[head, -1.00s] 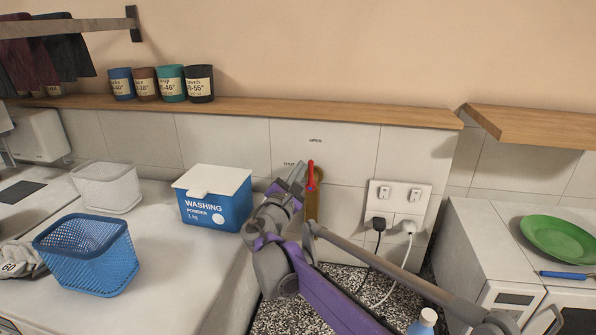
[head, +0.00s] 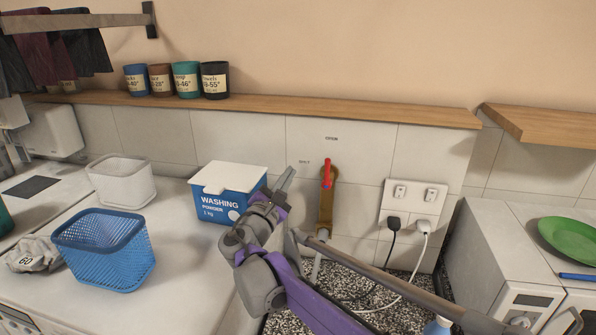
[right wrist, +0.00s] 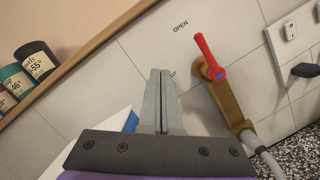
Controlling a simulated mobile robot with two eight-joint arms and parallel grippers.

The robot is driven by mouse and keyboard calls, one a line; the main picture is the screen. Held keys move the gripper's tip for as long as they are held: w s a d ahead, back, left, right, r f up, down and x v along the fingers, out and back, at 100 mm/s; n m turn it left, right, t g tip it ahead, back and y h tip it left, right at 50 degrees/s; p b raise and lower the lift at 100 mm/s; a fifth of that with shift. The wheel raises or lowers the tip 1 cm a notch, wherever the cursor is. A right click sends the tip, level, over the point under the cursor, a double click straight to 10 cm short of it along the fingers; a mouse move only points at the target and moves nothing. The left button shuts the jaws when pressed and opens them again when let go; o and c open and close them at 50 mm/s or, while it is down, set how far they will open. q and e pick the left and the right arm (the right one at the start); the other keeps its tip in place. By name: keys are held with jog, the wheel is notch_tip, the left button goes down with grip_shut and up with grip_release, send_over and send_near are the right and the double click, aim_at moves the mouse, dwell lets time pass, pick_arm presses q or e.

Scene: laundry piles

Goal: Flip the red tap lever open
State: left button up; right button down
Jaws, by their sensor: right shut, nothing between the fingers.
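The red tap lever (head: 327,172) is on a brass tap (head: 325,206) fixed to the tiled wall. The lever points up, toward the word OPEN printed on the tile above it; a second label, partly legible, is to its left. In the right wrist view the red lever (right wrist: 209,55) is right of the fingers, and the brass tap (right wrist: 227,105) runs down to a grey hose. My right gripper (head: 287,172) is shut and empty, left of the lever and apart from it. In the right wrist view its fingertips (right wrist: 160,74) are together. My left gripper is not in view.
A washing powder box (head: 227,190) stands left of my right gripper. A blue basket (head: 104,250) and a white basket (head: 121,182) are on the left worktop. A wall socket (head: 412,205) with two plugs is right of the tap. A wooden shelf (head: 270,109) runs above.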

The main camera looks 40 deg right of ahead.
jog(key=v, duration=0.4)
jog(key=shift+r, duration=0.35)
jog(key=shift+s, duration=0.15)
jog(key=s+a+f+m+g+y, duration=0.2)
jog(key=s+f+m+y, duration=0.3)
jog(key=f, duration=0.5)
jog(key=s+a+f+m+g+y, duration=0.2)
jog(key=s+a+f+m+y, duration=0.15)
jog(key=s+f, duration=0.5)
jog(key=s+a+f+m+y, duration=0.3)
jog(key=s+a+f+y, duration=0.1)
jog(key=a+f, duration=0.2)
jog(key=s+a+f+m+y, duration=0.4)
jog(key=a+f+y, duration=0.1)
jog(key=a, duration=0.3)
jog(key=shift+f, duration=0.65)
